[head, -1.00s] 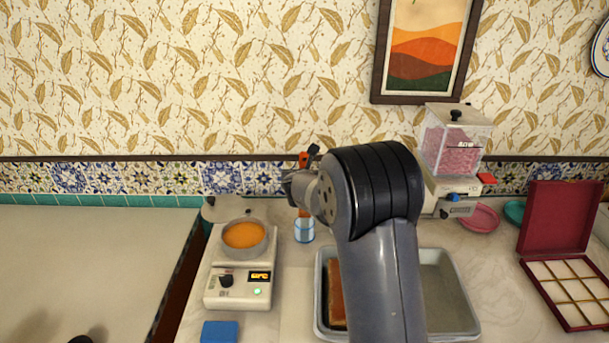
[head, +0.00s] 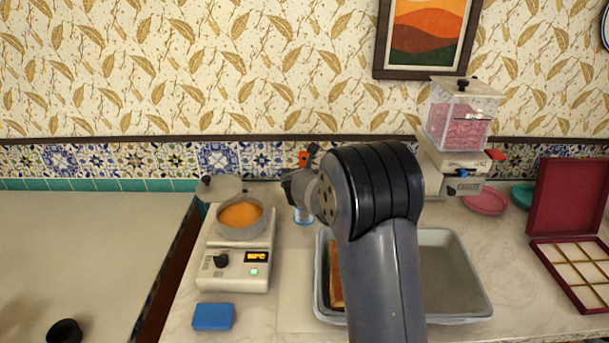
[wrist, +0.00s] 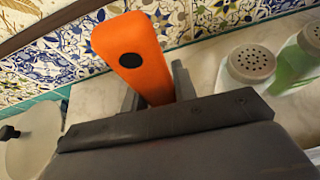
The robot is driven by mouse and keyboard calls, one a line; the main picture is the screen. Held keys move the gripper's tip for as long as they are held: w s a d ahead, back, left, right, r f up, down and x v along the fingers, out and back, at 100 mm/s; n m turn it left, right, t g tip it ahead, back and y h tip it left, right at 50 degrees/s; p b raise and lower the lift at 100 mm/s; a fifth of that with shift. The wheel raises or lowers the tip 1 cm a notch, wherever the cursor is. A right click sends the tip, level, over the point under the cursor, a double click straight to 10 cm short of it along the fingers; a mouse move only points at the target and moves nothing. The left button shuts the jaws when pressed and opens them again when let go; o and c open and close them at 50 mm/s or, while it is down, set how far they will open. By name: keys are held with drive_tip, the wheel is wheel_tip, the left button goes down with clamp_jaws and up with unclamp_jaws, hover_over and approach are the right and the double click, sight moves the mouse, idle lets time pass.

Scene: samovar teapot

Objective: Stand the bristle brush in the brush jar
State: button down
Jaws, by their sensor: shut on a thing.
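My gripper (head: 301,177) is shut on an orange handle (wrist: 130,58) with a dark round spot, which I take for the bristle brush. The handle stands up between the two fingers in the wrist view. Its orange top (head: 303,158) shows just above the gripper in the head view. The brush's lower end is hidden, so I cannot see the bristles. A bluish clear jar (head: 303,217), likely the brush jar, stands on the counter just below the gripper, partly covered by my arm. I cannot tell whether the brush reaches into it.
A scale (head: 236,264) with an orange-filled pan (head: 240,216) stands left of the jar, a blue block (head: 212,316) in front. A grey tray (head: 462,312) lies behind my arm. Shakers (wrist: 252,64) stand close right of the gripper in the wrist view. A tiled wall is close behind.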

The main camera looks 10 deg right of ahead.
drive_tip(key=c, duration=1.1)
unclamp_jaws()
drive_tip(key=shift+o, duration=0.2)
approach(304, 164)
drive_tip(key=f, duration=0.2)
drive_tip(key=w+f, duration=0.1)
drive_tip(key=f, duration=0.1)
drive_tip(key=shift+w+d+f, duration=0.1)
drive_tip(key=shift+w+f, duration=0.1)
drive_tip(key=x, duration=1)
drive_tip(key=shift+d, duration=0.1)
drive_tip(key=shift+w+r+p, duration=0.2)
drive_tip(key=shift+r+p, duration=0.65)
drive_tip(key=shift+p, duration=0.15)
drive_tip(key=shift+w+r+p, duration=0.15)
drive_tip(key=shift+r+p, duration=0.7)
drive_tip(key=shift+p, duration=0.1)
